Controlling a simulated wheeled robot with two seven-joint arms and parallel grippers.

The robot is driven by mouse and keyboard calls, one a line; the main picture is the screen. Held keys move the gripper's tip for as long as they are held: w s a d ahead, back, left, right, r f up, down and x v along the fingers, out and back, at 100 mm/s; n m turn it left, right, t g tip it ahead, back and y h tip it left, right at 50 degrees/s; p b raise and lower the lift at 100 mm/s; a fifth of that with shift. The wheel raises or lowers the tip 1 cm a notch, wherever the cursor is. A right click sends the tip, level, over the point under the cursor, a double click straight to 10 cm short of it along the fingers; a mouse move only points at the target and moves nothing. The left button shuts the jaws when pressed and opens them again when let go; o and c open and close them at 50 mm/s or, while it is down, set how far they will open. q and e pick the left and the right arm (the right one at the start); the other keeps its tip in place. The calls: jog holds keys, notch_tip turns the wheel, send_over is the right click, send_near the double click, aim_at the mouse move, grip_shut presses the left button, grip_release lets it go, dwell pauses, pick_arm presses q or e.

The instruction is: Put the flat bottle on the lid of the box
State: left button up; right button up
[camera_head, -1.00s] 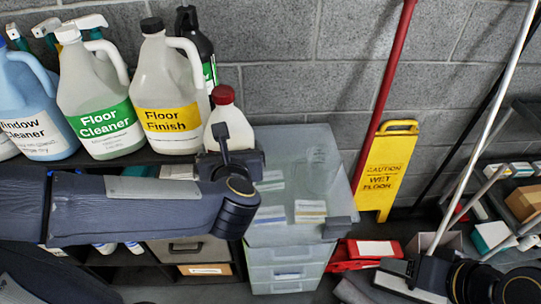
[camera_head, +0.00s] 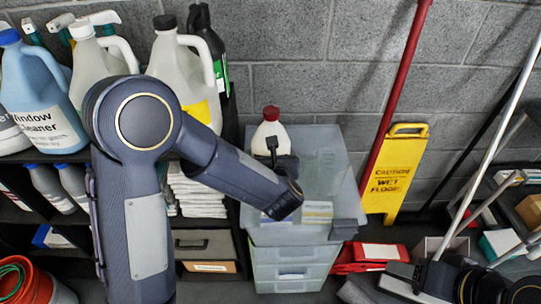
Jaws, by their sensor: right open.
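The flat bottle (camera_head: 270,133), white with a red cap, is upright over the box's grey translucent lid (camera_head: 322,160), toward its left side. Its lower part is hidden behind my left gripper (camera_head: 273,158), so I cannot tell whether it touches the lid. My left gripper is at the bottle's near side and appears shut on it; the fingertips are mostly hidden. The box (camera_head: 290,272) is a pale drawer unit below the lid. My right gripper (camera_head: 405,283) is open at the lower right, away from the box and bottle.
Large jugs, including a blue window cleaner (camera_head: 38,95), stand on the dark shelf at left. A yellow wet-floor sign (camera_head: 395,175) and red pole (camera_head: 398,90) are right of the box. Red items (camera_head: 368,255) lie beside it. The lid's right part is clear of tall things.

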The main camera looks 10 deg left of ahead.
pick_arm(q)
jog(key=shift+f, duration=0.1)
jog(key=shift+f, duration=0.1)
jog(key=o, duration=1.2)
jog(key=b+v, duration=0.1)
jog(key=v, duration=1.1)
